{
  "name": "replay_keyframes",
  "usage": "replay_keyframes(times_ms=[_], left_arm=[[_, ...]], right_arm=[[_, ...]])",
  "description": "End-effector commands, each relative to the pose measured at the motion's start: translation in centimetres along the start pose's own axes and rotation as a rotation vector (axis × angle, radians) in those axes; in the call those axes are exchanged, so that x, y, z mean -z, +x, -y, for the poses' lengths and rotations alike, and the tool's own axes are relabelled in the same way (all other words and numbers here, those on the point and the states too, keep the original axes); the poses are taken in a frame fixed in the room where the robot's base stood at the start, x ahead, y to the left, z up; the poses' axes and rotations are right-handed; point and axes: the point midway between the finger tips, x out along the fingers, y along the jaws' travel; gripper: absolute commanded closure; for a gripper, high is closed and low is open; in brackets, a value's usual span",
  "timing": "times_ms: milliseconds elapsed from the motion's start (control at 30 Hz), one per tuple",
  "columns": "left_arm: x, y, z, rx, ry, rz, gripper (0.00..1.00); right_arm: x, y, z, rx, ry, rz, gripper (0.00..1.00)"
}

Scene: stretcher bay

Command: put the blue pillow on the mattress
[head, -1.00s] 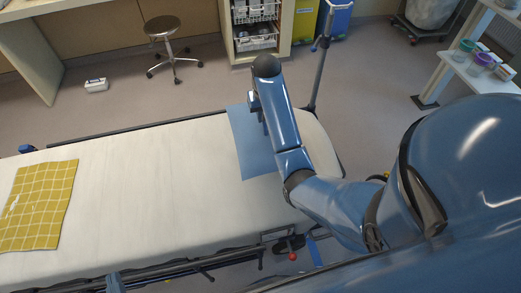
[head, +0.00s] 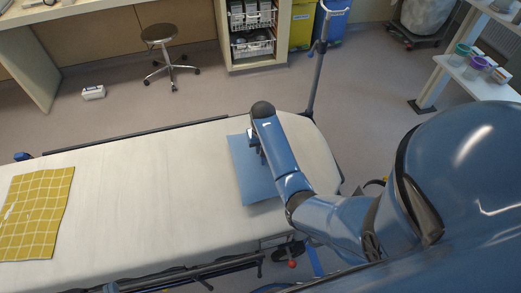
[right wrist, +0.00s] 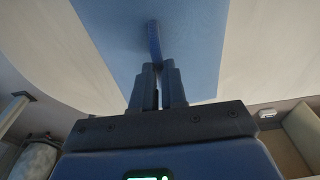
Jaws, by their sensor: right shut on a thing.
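The blue pillow (head: 250,175) is a flat blue rectangle over the right end of the white mattress (head: 150,200). I cannot tell whether its underside touches the mattress. In the right wrist view, the pillow (right wrist: 110,25) fills the top middle, with pale mattress on both sides. My right gripper (right wrist: 157,72) is shut on a thin raised blue strip of the pillow. In the head view, my right arm hides the pillow's right part and most of that gripper. My left gripper does not show clearly enough to tell its jaws.
A yellow checked cloth (head: 36,212) lies on the mattress's left end. A dark rail (head: 130,135) runs along the far side. A stool (head: 160,35), a drawer unit (head: 226,40) and a shelf rack (head: 470,75) stand beyond. The mattress's middle is clear.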

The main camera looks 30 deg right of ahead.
Motion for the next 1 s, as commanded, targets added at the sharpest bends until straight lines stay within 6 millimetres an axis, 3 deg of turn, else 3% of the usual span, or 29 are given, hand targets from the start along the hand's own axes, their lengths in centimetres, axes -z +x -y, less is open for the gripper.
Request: replay_keyframes(times_ms=[167,600,633,767,1000], left_arm=[[0.0,0.0,0.0,0.0,0.0,0.0,1.0],[-0.2,0.0,0.0,0.0,0.0,0.0,1.0],[-0.1,0.0,0.0,0.0,0.0,0.0,1.0],[-0.1,0.0,0.0,0.0,0.0,0.0,1.0],[-0.1,0.0,0.0,0.0,0.0,0.0,1.0]], right_arm=[[-0.1,1.6,0.0,0.0,0.0,-0.001,1.0],[-0.2,2.1,0.0,0.0,0.0,-0.002,1.0],[-0.2,2.1,0.0,0.0,0.0,-0.001,0.83],[-0.2,2.0,0.0,0.0,0.0,-0.001,0.64],[-0.2,2.0,0.0,0.0,0.0,-0.001,0.63]])
